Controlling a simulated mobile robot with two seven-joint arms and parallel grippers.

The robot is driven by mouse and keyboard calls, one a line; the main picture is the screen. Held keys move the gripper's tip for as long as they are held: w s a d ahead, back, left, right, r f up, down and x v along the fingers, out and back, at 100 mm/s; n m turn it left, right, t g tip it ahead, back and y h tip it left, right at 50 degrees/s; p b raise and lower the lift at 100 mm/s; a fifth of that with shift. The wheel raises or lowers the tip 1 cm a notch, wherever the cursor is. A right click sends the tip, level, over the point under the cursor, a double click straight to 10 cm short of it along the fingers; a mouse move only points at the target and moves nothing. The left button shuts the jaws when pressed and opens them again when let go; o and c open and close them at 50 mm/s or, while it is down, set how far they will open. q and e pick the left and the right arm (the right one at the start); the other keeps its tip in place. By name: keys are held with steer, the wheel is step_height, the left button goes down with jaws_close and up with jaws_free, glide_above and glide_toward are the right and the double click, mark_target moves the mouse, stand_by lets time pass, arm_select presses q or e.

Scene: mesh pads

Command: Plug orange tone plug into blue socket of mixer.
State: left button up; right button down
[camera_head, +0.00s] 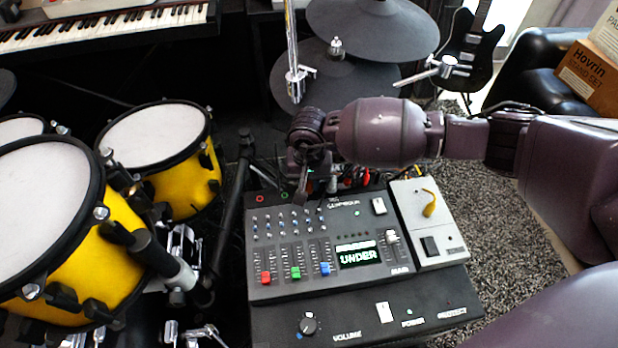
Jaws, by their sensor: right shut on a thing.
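The mixer (320,235) is a dark console with knobs, red, green and blue slider caps and a lit display reading "UNDER". Along its back edge I see a red ring (260,198) and a green ring (283,196). The blue socket is not clearly visible; my gripper covers that part of the edge. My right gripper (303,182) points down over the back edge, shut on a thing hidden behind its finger. I cannot make out the orange tone plug there. A short yellow-orange piece (430,207) curves over a grey box. My left gripper is out of view.
The grey box (440,247) stands against the mixer's right side. A black unit (360,320) with a volume knob lies in front. Red and dark cables crowd behind the mixer. Yellow drums (165,155) stand left, dark cymbal pads (375,30) behind, and speckled carpet (500,240) right.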

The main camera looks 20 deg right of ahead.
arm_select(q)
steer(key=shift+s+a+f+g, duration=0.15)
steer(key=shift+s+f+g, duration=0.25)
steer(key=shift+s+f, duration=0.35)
arm_select(e)
steer(key=c, duration=0.9)
jaws_free()
steer(key=shift+s+f, duration=0.1)
steer(key=shift+f, duration=0.35)
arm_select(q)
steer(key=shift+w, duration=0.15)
arm_select(e)
steer(key=shift+r, duration=0.8)
step_height(320, 180, up, 9)
steer(key=p, duration=0.3)
steer(key=shift+r, duration=0.45)
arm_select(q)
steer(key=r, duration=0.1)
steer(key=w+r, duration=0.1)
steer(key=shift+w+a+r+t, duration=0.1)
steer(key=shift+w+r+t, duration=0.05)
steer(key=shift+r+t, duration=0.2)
